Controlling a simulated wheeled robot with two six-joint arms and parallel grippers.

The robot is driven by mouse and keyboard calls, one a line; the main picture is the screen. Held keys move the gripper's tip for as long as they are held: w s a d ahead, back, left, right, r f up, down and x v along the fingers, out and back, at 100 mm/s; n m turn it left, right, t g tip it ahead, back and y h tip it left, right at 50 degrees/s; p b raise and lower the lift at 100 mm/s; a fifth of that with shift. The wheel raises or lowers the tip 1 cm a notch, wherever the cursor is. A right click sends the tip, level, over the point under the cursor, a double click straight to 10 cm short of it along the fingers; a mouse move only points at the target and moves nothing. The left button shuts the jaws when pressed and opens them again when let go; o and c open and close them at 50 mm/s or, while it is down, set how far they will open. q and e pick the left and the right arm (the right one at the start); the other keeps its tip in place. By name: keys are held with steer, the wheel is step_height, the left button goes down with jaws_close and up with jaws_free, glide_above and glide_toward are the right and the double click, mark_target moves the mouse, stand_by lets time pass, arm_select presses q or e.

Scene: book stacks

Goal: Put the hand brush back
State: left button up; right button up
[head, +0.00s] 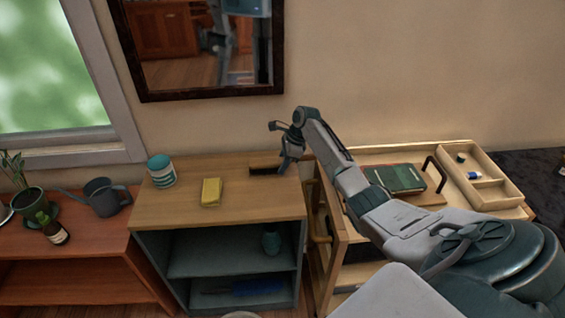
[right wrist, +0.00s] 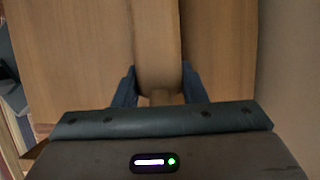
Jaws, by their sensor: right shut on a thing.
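The hand brush (head: 264,169) is at the back right of the wooden shelf top (head: 180,212), close to the wall. My right gripper (head: 287,165) is shut on it at its right end. In the right wrist view the brush's brown wooden body (right wrist: 156,45) runs up from between the two blue fingers (right wrist: 158,88). The wood of the shelf top shows behind it. I cannot tell whether the brush touches the surface. My left gripper is not in view.
A yellow sponge-like block (head: 211,192) and a white and teal tin (head: 161,170) stand on the same top. A cart (head: 440,208) with a book (head: 396,178) and a divided tray (head: 482,180) is at the right. A watering can (head: 105,197) and plants are at the left.

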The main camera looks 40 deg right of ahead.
steer(key=o, duration=1)
steer(key=shift+f, duration=0.1)
steer(key=shift+o, duration=0.2)
steer(key=b+v, duration=0.2)
steer(key=v, duration=0.9)
steer(key=shift+r, duration=0.3)
steer(key=shift+s+d+r, duration=0.1)
steer(key=shift+d+r, duration=0.05)
steer(key=shift+r, duration=0.2)
